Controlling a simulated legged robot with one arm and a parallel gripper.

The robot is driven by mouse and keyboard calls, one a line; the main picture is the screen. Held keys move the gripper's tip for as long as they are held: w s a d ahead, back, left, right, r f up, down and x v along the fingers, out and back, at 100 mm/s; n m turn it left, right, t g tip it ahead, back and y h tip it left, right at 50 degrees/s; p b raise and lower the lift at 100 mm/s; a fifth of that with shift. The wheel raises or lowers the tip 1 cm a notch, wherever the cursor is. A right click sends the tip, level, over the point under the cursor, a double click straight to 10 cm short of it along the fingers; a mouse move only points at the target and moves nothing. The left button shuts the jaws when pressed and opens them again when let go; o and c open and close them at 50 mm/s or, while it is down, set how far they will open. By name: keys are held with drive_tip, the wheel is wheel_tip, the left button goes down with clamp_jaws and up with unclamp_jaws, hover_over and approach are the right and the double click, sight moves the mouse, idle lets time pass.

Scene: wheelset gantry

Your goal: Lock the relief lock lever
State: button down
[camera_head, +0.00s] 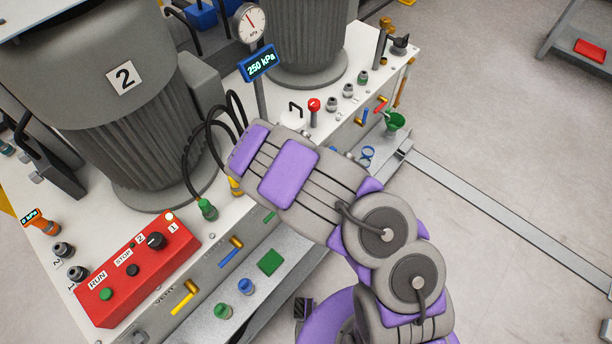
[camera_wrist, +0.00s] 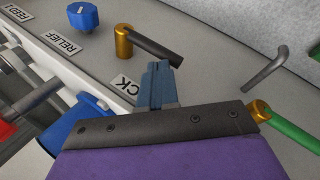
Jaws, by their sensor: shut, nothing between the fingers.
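In the wrist view, a dark lever (camera_wrist: 155,47) on a brass pivot post (camera_wrist: 124,42) stands on the grey panel. It extends right and slightly down in the picture. A partly covered label ending in "CK" (camera_wrist: 124,84) lies below it. A blue knob (camera_wrist: 83,16) sits to its left, near a label reading RELIEF (camera_wrist: 59,43). My gripper (camera_wrist: 158,68) has its blue-grey fingers together and empty, with the tips just below the lever. I cannot tell whether they touch it. In the head view my arm hides my gripper and the lever.
A green handle (camera_wrist: 295,134) on a brass fitting and a bent grey rod (camera_wrist: 265,68) lie right of my fingers. In the head view, a gauge (camera_head: 250,23), a 250 kPa display (camera_head: 259,64), hoses and a red control box (camera_head: 137,269) crowd the bench. Floor at right is mostly clear.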

drive_tip(key=r, duration=0.2)
drive_tip(key=r+p, duration=0.1)
drive_tip(key=shift+w+a, duration=0.3)
drive_tip(key=shift+a, duration=0.1)
drive_tip(key=s+a+r+p, duration=0.2)
drive_tip(key=s+r, duration=0.3)
drive_tip(key=s, duration=0.3)
drive_tip(key=shift+a, duration=0.3)
drive_tip(key=s+d+r+m+g+h, duration=0.1)
drive_tip(key=s+d+r+m+g, duration=0.1)
drive_tip(key=d+r+m, duration=0.45)
drive_tip(key=s+d+r+m+g+h, duration=0.1)
drive_tip(key=s+d+r+m, duration=0.2)
drive_tip(key=d+r, duration=0.7)
drive_tip(key=s+d+r+m+g+y, duration=0.1)
drive_tip(key=s+r+m, duration=0.1)
drive_tip(key=s+r, duration=0.3)
drive_tip(key=s+d+r+m+g+y, duration=0.1)
drive_tip(key=s+r, duration=0.4)
drive_tip(key=s, duration=0.6)
drive_tip(key=s+d+r+m+g, duration=0.2)
drive_tip(key=s+r, duration=0.3)
drive_tip(key=s, duration=0.3)
drive_tip(key=shift+s+d+m+g+y, duration=0.25)
drive_tip(key=shift+s+m+g+y, duration=0.2)
drive_tip(key=shift+m, duration=0.2)
